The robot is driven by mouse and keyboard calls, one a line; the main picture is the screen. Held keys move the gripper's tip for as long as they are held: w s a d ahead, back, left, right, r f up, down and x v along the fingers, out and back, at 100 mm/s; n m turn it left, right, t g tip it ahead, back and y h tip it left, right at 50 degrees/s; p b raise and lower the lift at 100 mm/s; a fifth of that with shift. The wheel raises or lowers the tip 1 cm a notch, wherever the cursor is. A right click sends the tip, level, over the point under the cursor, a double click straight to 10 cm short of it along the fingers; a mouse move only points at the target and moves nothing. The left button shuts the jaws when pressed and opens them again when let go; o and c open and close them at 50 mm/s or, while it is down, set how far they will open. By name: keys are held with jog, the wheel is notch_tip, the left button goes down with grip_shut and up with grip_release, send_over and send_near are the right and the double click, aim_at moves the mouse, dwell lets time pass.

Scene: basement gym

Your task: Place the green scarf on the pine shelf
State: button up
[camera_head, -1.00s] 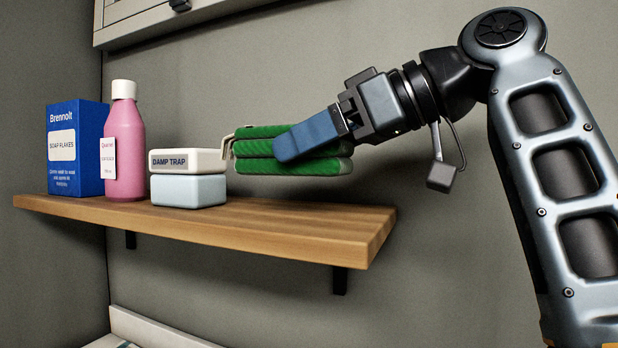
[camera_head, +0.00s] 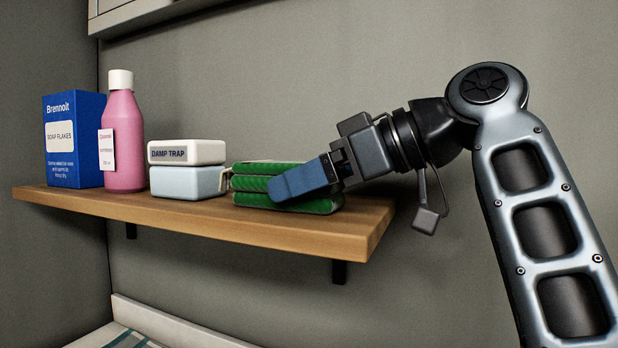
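The green scarf (camera_head: 250,186) is a folded, layered bundle with a pale fringe at its left end. It is on or just above the right part of the pine shelf (camera_head: 300,232); I cannot tell whether it bears on the board. My gripper (camera_head: 292,186) comes in from the right, tilted down to the left. Its blue finger lies across the near side of the scarf, and the far finger is hidden. The gripper is shut on the scarf.
A white and pale blue damp trap box (camera_head: 187,182) stands just left of the scarf. Further left are a pink bottle (camera_head: 124,145) and a blue soap flakes box (camera_head: 75,140). The shelf's right end is bare. A cabinet (camera_head: 150,14) hangs above.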

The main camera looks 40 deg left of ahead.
jog(key=shift+o, duration=1)
jog(key=shift+r, duration=0.2)
jog(key=b+v, duration=0.2)
jog(key=v, duration=1)
